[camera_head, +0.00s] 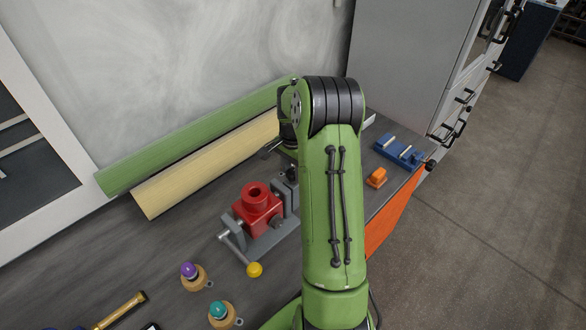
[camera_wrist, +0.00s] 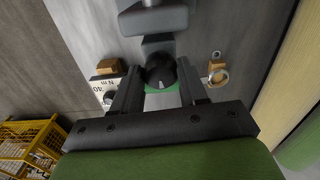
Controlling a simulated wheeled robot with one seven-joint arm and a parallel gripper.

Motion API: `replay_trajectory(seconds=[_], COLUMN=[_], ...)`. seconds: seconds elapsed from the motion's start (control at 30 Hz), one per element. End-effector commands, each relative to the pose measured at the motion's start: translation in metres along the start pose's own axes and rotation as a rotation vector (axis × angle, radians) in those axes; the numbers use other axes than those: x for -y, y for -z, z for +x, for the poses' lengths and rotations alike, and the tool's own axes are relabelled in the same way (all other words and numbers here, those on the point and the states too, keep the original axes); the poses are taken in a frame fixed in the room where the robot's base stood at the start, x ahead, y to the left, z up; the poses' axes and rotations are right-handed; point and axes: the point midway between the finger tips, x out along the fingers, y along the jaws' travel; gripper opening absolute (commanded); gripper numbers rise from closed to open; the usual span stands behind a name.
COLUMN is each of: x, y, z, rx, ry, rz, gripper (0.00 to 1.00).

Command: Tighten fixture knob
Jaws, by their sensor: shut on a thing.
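In the wrist view, a round black knob (camera_wrist: 160,72) with a pale pointer line sits in front of a grey fixture (camera_wrist: 152,20), with a bit of green below it. My gripper (camera_wrist: 159,67) is shut on the knob, one dark finger on each side. A small gold block with a white plate marked 40 N m (camera_wrist: 104,86) lies left of the fingers. In the head view, my green arm hides the gripper and this knob.
Green (camera_head: 190,145) and beige (camera_head: 205,165) rolls lie along the wall. A yellow crate (camera_wrist: 30,140) shows in the wrist view.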

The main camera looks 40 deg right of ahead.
Motion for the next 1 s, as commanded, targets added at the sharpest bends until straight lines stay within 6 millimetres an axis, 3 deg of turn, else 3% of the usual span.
replay_trajectory(seconds=[0.37,1.0], x=[0.0004,0.0007], y=[0.0,0.0002], z=[-0.0003,-0.0003], rx=[0.0,0.0], ry=[0.001,0.003], rz=[0.117,0.699], gripper=[0.12,0.12])
